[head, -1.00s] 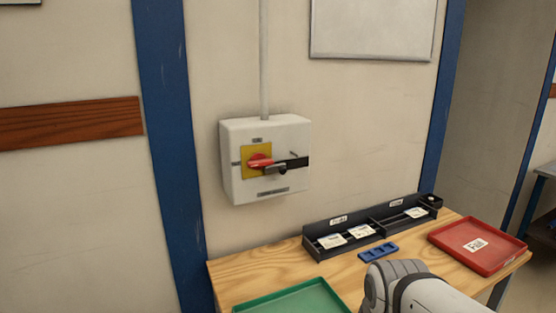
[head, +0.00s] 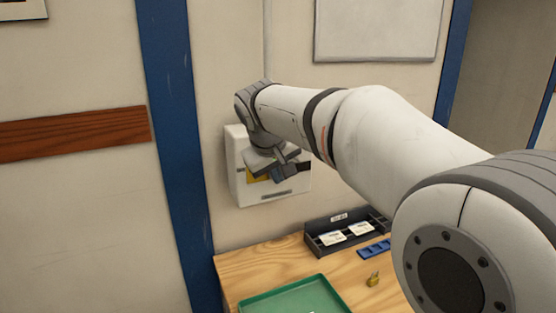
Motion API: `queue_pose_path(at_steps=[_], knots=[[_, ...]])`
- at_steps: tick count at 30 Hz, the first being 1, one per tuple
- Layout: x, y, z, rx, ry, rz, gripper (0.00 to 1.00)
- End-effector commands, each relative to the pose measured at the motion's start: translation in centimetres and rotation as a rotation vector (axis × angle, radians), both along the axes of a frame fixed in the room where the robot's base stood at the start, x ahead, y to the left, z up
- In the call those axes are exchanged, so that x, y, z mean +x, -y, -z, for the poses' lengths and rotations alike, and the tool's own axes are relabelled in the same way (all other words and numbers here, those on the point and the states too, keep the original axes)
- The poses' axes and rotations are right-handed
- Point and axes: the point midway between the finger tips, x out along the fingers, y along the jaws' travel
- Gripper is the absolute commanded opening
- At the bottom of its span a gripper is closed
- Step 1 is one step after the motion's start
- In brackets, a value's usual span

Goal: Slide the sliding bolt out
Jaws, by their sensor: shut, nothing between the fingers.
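The white switch box (head: 238,172) hangs on the wall. Part of its yellow plate (head: 257,175) shows behind my gripper. My gripper (head: 290,173) is shut and empty, in front of the box at the switch's right side, where the black sliding bolt was seen earlier. The red handle and nearly all of the bolt are hidden behind my gripper and wrist. I cannot tell whether the fingers touch the bolt.
A small brass-coloured object, perhaps a padlock (head: 373,279), lies on the wooden table (head: 245,270). A green tray (head: 290,298), black organiser (head: 318,251) and blue piece (head: 375,249) are there too. My arm covers the table's right side.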

Motion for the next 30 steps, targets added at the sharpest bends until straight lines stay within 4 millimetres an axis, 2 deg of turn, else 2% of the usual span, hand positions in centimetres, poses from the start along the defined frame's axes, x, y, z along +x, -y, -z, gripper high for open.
queue_pose_path(at_steps=[1, 6, 17, 23, 30], knots=[[1.2, -1.6, -1.5, -0.013, 0.018, -0.022, 0.0], [3.0, -4.0, -3.5, -0.038, 0.056, -0.051, 0.0], [3.2, -4.2, -3.6, -0.04, 0.062, -0.053, 0.0], [4.0, -3.9, -2.4, -0.041, 0.058, -0.051, 0.0], [6.6, -3.1, 1.5, -0.041, 0.055, -0.05, 0.0]])
